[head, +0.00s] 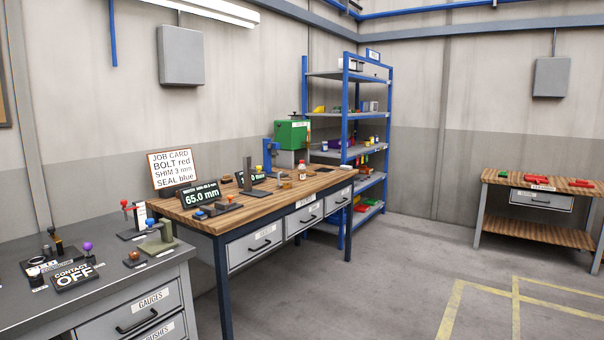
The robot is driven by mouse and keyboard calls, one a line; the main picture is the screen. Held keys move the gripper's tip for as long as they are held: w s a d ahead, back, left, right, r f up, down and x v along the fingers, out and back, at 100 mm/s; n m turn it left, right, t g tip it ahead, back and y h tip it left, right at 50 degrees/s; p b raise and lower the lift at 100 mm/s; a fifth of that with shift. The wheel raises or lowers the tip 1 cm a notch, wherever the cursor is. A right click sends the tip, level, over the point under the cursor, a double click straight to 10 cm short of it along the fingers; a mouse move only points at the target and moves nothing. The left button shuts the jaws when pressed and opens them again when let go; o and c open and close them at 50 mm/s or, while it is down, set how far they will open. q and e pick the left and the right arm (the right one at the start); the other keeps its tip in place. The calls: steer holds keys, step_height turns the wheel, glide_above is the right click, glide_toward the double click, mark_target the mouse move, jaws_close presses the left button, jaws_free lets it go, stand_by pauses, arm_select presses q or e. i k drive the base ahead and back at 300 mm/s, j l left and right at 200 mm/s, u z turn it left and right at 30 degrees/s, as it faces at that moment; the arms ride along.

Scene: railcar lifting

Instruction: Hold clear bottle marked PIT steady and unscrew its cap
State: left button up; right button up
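A small bottle (302,170) with an orange-red cap stands upright near the far end of the wood-topped workbench (262,203). It is clear or pale with a light label; the label text is too small to read, so I cannot tell if it says PIT. The cap sits on the bottle's top. Neither of my grippers is in view, and nothing touches the bottle.
The bench also holds a job card sign (172,168), a 65.0 mm display (200,195) and several fixtures. A grey gauge cabinet (150,300) stands at near left, a blue shelf rack (346,130) behind, another bench (540,182) at right. Floor in front is clear.

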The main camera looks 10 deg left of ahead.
mark_target(301, 167)
steer(key=i+z, duration=0.3)
steer(key=i, duration=2.2)
